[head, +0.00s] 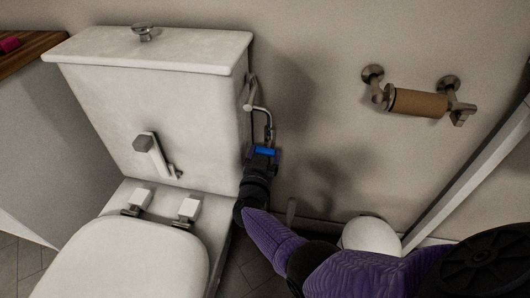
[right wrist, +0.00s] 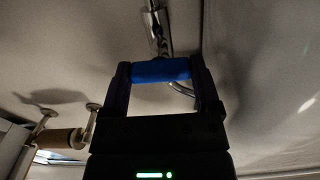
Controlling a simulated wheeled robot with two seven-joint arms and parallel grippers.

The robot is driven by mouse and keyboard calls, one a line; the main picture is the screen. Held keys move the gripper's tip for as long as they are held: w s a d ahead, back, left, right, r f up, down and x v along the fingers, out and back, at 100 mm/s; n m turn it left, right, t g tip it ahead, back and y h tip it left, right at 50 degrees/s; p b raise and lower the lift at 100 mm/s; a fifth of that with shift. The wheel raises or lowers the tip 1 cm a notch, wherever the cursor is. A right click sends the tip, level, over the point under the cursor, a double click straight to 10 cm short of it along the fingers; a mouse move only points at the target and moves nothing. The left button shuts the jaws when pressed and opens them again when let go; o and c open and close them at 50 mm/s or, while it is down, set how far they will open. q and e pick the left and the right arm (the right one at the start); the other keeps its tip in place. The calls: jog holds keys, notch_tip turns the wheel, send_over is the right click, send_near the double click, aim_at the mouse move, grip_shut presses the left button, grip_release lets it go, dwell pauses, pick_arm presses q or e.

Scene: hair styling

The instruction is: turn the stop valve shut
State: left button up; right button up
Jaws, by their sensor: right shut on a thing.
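The stop valve is a chrome fitting with a bent pipe (head: 263,112) beside the right side of the toilet tank, near the wall. Its blue handle (head: 265,151) also shows in the right wrist view (right wrist: 160,71), where it lies crosswise between the two dark fingers. My right gripper (head: 261,158) is shut on the blue handle, with one finger at each end of it. In the right wrist view, chrome pipe (right wrist: 157,32) runs up behind the handle. The lower part of the valve is hidden by the gripper. My left gripper is not in view.
The white toilet tank (head: 165,90) stands close to the left of my right gripper, with the toilet lid (head: 130,262) below it. A paper holder with a brown roll (head: 418,103) is on the wall to the right. A white round object (head: 370,234) sits low by the wall.

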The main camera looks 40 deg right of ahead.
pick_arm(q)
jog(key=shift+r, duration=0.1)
pick_arm(e)
jog(key=shift+f+n, duration=0.1)
jog(key=shift+n, duration=0.4)
jog(key=o, duration=1.1)
jog(key=shift+a, duration=0.1)
pick_arm(q)
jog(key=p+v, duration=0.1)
jog(key=p, duration=0.1)
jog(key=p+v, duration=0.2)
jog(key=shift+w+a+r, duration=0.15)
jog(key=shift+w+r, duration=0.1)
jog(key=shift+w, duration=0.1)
pick_arm(e)
jog(key=v, duration=0.9)
jog(key=shift+s+a, duration=0.25)
jog(key=shift+a, duration=0.05)
